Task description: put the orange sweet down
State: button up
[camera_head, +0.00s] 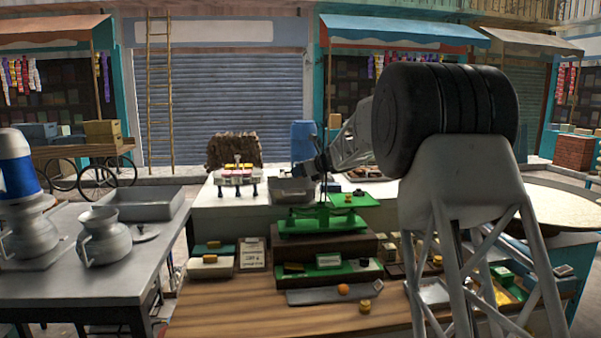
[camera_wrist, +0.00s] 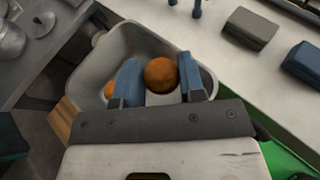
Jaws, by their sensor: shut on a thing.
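My gripper (camera_wrist: 160,76) is shut on a round orange sweet (camera_wrist: 161,74), held between its two blue fingers. Below it is a grey metal tray (camera_wrist: 207,80) with raised walls, and the sweet appears over its inside. Whether the sweet touches the tray floor I cannot tell. Another orange sweet (camera_wrist: 109,90) shows in the tray, partly hidden behind the left finger.
Another orange sweet (camera_head: 343,289) lies on a flat metal plate (camera_head: 310,296) nearer the front. A small stand with pink sweets (camera_head: 238,174) is left of the tray. Grey and blue blocks (camera_wrist: 250,28) lie on the counter.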

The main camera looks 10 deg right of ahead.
jog(key=shift+f, duration=0.6)
dwell(0.3)
jog(key=o, duration=0.9)
jog(key=shift+r, duration=0.7)
jog(key=v, duration=1.2)
